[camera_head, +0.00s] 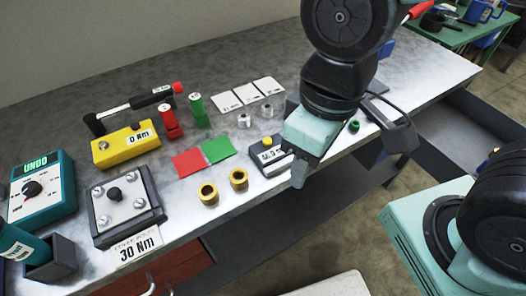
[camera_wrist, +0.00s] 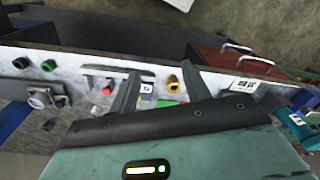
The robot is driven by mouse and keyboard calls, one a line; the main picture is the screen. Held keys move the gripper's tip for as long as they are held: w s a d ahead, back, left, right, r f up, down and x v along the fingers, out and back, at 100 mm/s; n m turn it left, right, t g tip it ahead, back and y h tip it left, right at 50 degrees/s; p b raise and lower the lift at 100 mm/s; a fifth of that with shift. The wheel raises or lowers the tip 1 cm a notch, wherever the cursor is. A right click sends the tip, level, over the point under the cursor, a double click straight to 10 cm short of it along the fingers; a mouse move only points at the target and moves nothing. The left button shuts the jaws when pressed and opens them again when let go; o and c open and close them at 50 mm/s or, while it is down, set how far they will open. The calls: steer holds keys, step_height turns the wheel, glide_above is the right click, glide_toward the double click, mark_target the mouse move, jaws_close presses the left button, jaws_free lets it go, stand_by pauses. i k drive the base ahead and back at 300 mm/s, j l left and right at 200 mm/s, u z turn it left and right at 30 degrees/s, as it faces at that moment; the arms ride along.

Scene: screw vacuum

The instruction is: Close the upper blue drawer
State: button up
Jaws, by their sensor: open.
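My gripper (camera_head: 300,168) hangs over the front edge of the bench, its fingers pointing down beside the small grey meter. In the wrist view my gripper (camera_wrist: 160,78) shows two spread fingers with nothing held between them. A dark, open drawer-like tray (camera_head: 465,130) juts out from the bench front at the right, apart from my gripper. No blue drawer front is clearly visible, so I cannot tell whether this tray is the upper blue drawer. My arm hides part of that area.
The bench top (camera_head: 75,90) carries a yellow meter (camera_head: 125,146), a teal meter (camera_head: 40,188), two brass sockets and several other small items. A red drawer (camera_head: 180,268) with handles sits below its front. A long dark surface (camera_head: 260,222) lies under the bench front. Floor lies beyond.

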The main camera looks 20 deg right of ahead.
mark_target(457, 133)
steer(key=i+z, duration=0.1)
steer(key=z, duration=1.85)
